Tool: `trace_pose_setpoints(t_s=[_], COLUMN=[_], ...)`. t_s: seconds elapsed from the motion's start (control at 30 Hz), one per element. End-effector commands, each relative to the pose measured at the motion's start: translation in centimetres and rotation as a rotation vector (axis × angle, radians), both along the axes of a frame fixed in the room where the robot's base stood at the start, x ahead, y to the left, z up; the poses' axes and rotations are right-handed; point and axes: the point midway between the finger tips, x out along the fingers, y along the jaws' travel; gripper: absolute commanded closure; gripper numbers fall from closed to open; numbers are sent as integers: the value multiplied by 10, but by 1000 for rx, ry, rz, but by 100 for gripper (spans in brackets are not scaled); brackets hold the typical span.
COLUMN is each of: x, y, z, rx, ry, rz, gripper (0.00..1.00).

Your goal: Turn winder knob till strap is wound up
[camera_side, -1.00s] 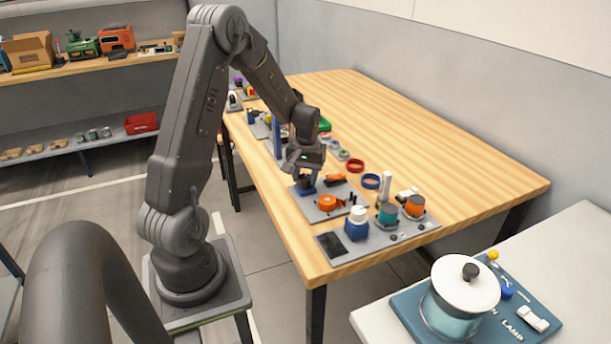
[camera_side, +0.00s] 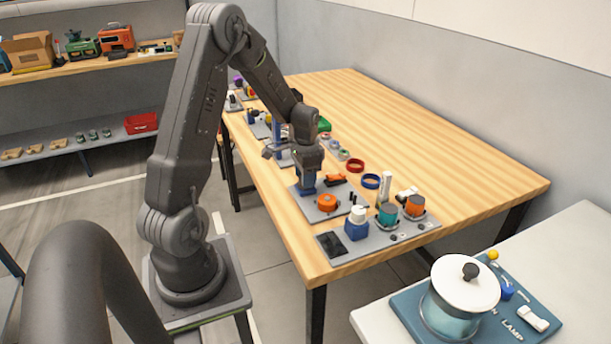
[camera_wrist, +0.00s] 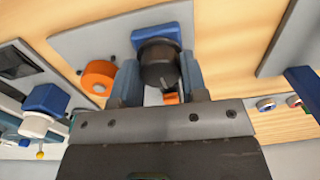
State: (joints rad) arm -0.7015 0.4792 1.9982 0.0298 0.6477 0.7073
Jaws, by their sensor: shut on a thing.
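A black knob (camera_wrist: 158,66) stands on a blue block (camera_wrist: 152,34) in the wrist view. My gripper (camera_wrist: 160,80) has one finger on each side of the knob and is shut on it. In the side view my gripper (camera_side: 308,172) points down over the blue block (camera_side: 306,188), and the arm hides the knob there. An orange round drum (camera_side: 327,203) sits on the same grey plate (camera_side: 308,208); it also shows left of the fingers in the wrist view (camera_wrist: 97,78). A small orange piece (camera_wrist: 171,98) shows between the fingers. I cannot clearly make out the strap.
A red ring (camera_side: 355,166) and a blue ring (camera_side: 371,181) lie behind. The right side of the wooden table (camera_side: 440,165) is clear.

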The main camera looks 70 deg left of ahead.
Motion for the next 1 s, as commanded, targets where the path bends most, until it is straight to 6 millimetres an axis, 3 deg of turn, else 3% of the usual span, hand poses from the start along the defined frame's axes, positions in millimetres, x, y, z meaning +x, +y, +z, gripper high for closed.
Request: trace_pose_setpoints(t_s=[0.4, 0.97, 1.0], x=[-1, 0, 0], y=[0, 0, 0], z=[0, 0, 0], rx=[-1, 0, 0], ry=[2, 1, 1], rz=[-204, -238, -238], gripper=[84, 83, 59])
